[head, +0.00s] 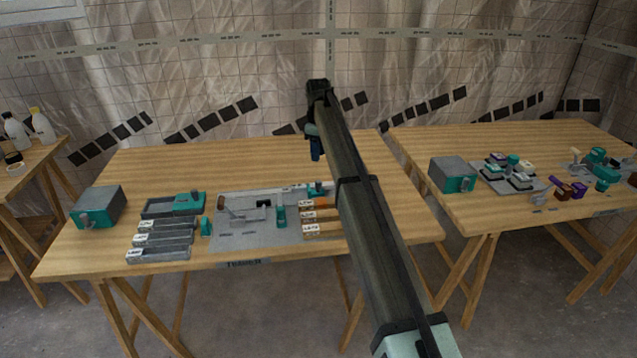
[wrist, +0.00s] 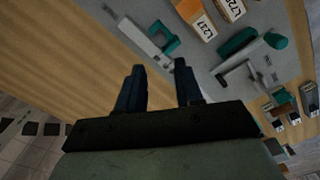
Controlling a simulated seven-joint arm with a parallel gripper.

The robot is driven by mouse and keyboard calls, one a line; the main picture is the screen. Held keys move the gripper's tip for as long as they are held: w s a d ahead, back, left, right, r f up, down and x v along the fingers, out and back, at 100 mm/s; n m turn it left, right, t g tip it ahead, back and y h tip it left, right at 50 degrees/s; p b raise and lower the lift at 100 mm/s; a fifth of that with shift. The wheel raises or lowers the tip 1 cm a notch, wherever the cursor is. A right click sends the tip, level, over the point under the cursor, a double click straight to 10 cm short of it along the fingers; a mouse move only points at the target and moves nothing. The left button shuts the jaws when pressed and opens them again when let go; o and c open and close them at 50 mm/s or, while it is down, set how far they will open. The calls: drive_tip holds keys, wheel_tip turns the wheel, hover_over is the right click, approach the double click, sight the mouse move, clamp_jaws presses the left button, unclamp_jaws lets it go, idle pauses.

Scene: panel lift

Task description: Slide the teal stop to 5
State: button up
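A grey panel (head: 242,238) lies on the near table with a light grey rail along its far edge. A teal piece (head: 318,188), which looks like the teal stop, sits at the rail's right end, partly hidden by my arm. In the wrist view a teal bracket-shaped piece (wrist: 165,38) sits around a grey bar, just ahead of my fingertips. The scale numbers are too small to read. My gripper (head: 315,152) points down above the table, behind the panel's right end. In the wrist view my gripper (wrist: 160,68) is open, with nothing between its fingers.
A teal handle (head: 281,216) stands on the panel. Orange-and-white labelled blocks (head: 309,216) lie at its right. The table's far side is clear. Another table (head: 540,150) stands right.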

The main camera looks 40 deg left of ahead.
sight(318, 181)
wheel_tip(318, 181, down, 13)
drive_tip(key=shift+r, duration=0.2)
idle(0.3)
drive_tip(key=shift+c, duration=0.2)
clamp_jaws()
idle(0.3)
